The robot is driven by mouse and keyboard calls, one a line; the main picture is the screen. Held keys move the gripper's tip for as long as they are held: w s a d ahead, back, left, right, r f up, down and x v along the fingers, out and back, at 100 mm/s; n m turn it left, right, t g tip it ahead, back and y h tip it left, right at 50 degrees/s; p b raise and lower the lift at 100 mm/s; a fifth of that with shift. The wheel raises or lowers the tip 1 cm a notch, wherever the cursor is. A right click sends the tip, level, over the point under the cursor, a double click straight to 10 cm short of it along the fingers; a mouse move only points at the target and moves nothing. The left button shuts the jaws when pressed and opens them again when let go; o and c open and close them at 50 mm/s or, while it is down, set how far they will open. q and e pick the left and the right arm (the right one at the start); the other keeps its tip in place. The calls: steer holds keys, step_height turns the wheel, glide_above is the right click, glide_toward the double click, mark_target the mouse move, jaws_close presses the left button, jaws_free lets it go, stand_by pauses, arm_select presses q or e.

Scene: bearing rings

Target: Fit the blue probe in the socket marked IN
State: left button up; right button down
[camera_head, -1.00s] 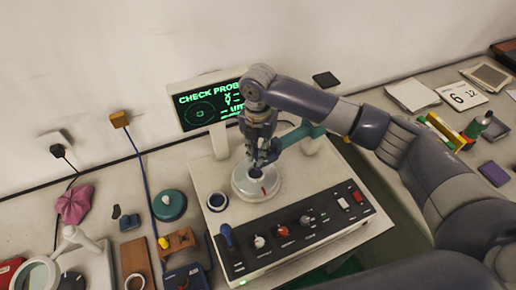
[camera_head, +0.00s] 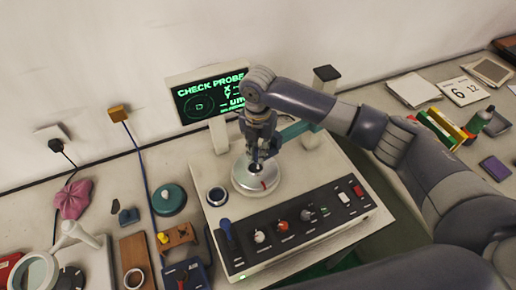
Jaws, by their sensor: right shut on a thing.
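A blue upright piece (camera_head: 228,234) stands at the left end of the black control panel (camera_head: 300,228); I cannot tell for sure that it is the blue probe. A dark cable runs beside it. No marking IN can be read, so I cannot pick out that socket. My right gripper (camera_head: 259,154) points down over the round pale disc (camera_head: 245,182) on the gauge machine (camera_head: 199,178). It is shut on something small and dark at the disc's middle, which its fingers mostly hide. My left gripper is not in view.
A screen (camera_head: 209,98) reading CHECK PROBE stands behind the disc. A dark ring (camera_head: 217,196) lies left of it. A teal round pot (camera_head: 168,200), a wooden block with a yellow knob (camera_head: 178,236) and a magnifier (camera_head: 36,272) are left. Books (camera_head: 440,130) lie right.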

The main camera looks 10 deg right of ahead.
steer(key=c, duration=1.5)
jaws_free()
steer(key=shift+c, duration=0.2)
steer(key=shift+r, duration=0.3)
step_height(320, 180, up, 11)
steer(key=shift+r, duration=0.2)
steer(key=shift+s+f, duration=0.1)
